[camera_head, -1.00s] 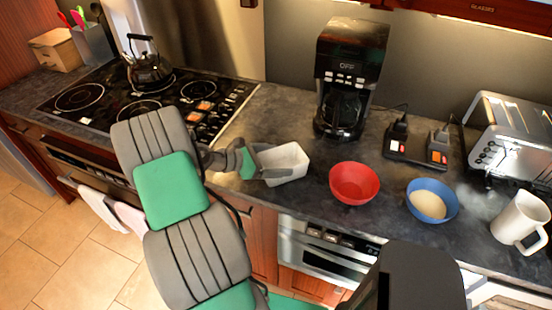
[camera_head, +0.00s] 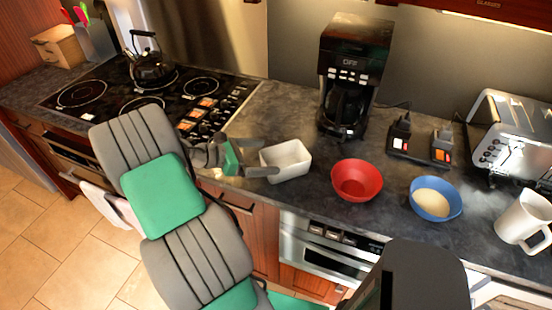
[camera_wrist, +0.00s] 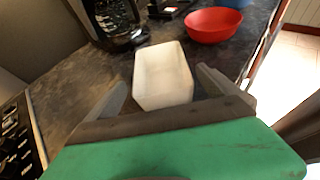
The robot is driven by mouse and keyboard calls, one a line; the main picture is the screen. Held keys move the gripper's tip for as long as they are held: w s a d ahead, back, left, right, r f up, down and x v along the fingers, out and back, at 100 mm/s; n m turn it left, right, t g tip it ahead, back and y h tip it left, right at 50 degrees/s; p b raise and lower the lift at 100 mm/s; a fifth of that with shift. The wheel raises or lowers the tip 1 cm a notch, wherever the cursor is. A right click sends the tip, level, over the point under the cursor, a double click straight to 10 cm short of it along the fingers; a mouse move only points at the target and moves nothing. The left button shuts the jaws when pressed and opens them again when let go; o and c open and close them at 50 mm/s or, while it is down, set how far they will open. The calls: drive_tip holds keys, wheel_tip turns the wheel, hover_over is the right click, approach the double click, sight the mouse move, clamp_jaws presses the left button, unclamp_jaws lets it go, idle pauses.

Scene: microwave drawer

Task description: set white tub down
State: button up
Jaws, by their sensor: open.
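The white tub (camera_head: 287,160) stands upright on the dark countertop (camera_head: 316,224), between the stove and the red bowl. It is an open rectangular tub and looks empty. My gripper (camera_head: 266,158) is just left of it, with its fingers spread and pointing at the tub. In the wrist view the white tub (camera_wrist: 163,76) lies ahead of my gripper (camera_wrist: 160,84), in line with the gap between the two open fingers. A small gap seems to separate the fingers from the tub's sides.
A red bowl (camera_head: 357,180) and a blue bowl (camera_head: 434,199) with pale contents stand to the right. A coffee maker (camera_head: 350,75) stands behind. A white mug (camera_head: 523,219) and a toaster (camera_head: 508,130) are at far right. The stove (camera_head: 150,98) with a kettle (camera_head: 152,66) is left.

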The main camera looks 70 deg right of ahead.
drive_tip(key=w+a+r+m+t+y, duration=0.3)
drive_tip(key=w+a+t, duration=0.6)
drive_tip(key=w+a, duration=0.95)
drive_tip(key=a+r+m+t+y, duration=0.2)
drive_tip(key=a, duration=1)
drive_tip(key=w+a+r+m+t+y, duration=0.1)
drive_tip(key=a+r+m+t+y, duration=0.2)
drive_tip(key=a, duration=1)
drive_tip(key=shift+a+y+p, duration=0.25)
drive_tip(key=shift+y+p, duration=0.05)
drive_tip(key=shift+d, duration=0.1)
